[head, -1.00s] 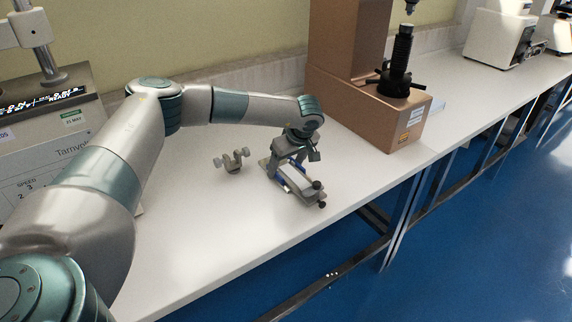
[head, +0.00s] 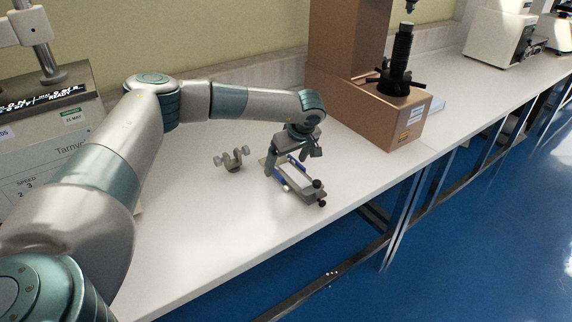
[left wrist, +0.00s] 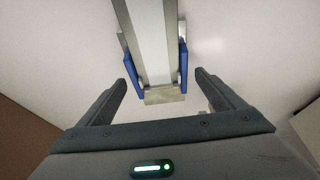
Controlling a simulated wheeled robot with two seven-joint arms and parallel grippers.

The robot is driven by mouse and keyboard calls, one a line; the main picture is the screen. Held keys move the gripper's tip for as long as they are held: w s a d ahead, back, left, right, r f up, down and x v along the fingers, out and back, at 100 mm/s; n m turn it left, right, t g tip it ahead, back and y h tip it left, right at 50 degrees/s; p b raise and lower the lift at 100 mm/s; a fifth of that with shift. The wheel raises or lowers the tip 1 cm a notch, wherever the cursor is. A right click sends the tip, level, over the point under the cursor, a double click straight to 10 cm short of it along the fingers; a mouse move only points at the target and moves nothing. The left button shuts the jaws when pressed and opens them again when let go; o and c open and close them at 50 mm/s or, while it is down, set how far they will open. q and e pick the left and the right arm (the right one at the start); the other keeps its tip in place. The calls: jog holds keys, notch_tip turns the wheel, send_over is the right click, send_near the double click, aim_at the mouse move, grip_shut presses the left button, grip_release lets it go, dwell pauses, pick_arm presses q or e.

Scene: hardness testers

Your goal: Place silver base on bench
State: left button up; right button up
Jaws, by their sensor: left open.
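The silver base (head: 311,193) is a narrow frame with blue side pieces and black knobs at its near end. It lies on the white bench (head: 215,230). My left gripper (head: 293,164) is open just above its far part, with the fingers pointing down. In the left wrist view the silver base (left wrist: 165,95) runs up from between the two open fingers to the top edge. Clear gaps show between the fingers and the base there. My right gripper is in neither view.
A small silver part with round knobs (head: 234,160) stands on the bench left of the base. A brown tester (head: 375,115) stands behind right. A grey machine with a display (head: 50,140) is at the left. The front of the bench is clear.

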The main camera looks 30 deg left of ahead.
pick_arm(q)
jog(key=b+v, duration=0.1)
jog(key=v, duration=1)
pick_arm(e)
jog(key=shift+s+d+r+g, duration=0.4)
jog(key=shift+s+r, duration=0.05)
